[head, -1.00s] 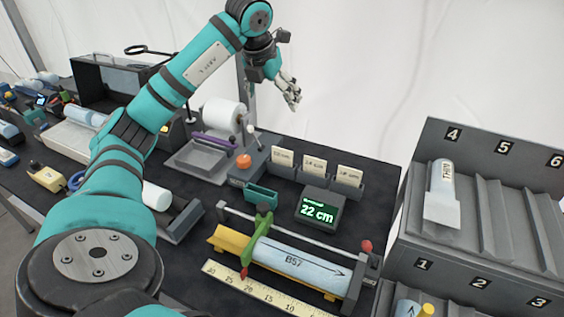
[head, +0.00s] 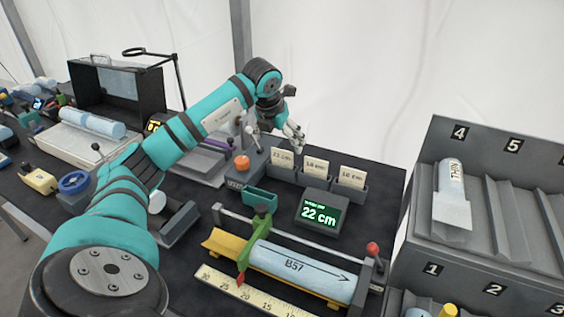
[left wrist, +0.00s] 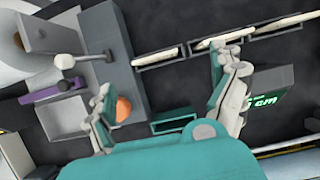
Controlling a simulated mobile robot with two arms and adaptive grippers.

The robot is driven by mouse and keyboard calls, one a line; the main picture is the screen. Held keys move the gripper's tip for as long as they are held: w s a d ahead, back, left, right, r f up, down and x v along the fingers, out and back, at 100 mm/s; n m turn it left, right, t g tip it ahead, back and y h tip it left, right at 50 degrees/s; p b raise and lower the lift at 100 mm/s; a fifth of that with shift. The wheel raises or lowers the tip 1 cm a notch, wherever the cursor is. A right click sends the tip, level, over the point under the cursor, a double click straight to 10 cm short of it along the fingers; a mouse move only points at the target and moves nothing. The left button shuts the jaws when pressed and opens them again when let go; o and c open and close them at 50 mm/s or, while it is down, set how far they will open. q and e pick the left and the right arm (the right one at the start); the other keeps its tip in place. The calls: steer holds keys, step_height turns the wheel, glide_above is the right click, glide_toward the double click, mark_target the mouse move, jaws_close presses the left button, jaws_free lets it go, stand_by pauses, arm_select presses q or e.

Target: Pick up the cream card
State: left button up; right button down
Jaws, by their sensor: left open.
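Three cream cards stand upright in grey holders: a left card (head: 282,158) that seems to read 22 cm, a middle card (head: 316,168) and a right card (head: 352,176) with small, unclear print. Their top edges also show in the left wrist view: left (left wrist: 160,57), middle (left wrist: 225,38) and right (left wrist: 288,22). My left gripper (head: 296,134) is open and empty, above and just behind the holders in the head view. In the left wrist view its fingers (left wrist: 163,82) are spread wide, one tip over the middle holder. My right gripper is not in view.
A display (head: 320,212) reading 22 cm stands in front of the holders. An orange knob (head: 242,162) and a teal tray (head: 260,197) are nearby. A blue roll (head: 305,272) marked B57 lies in the yellow measuring cradle. A numbered rack (head: 510,200) stands at right.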

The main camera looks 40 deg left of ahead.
mark_target(281, 151)
arm_select(q)
steer(key=x, duration=0.2)
steer(key=shift+w+f, duration=0.15)
steer(key=shift+f, duration=0.2)
steer(key=x, duration=0.1)
steer(key=p+x, duration=0.1)
steer(key=x, duration=0.1)
steer(key=p+x, duration=0.1)
steer(key=shift+w+a+f, duration=0.2)
steer(key=shift+a+f, duration=0.1)
steer(key=shift+a, duration=0.15)
steer(key=shift+f, duration=0.2)
steer(key=c, duration=1)
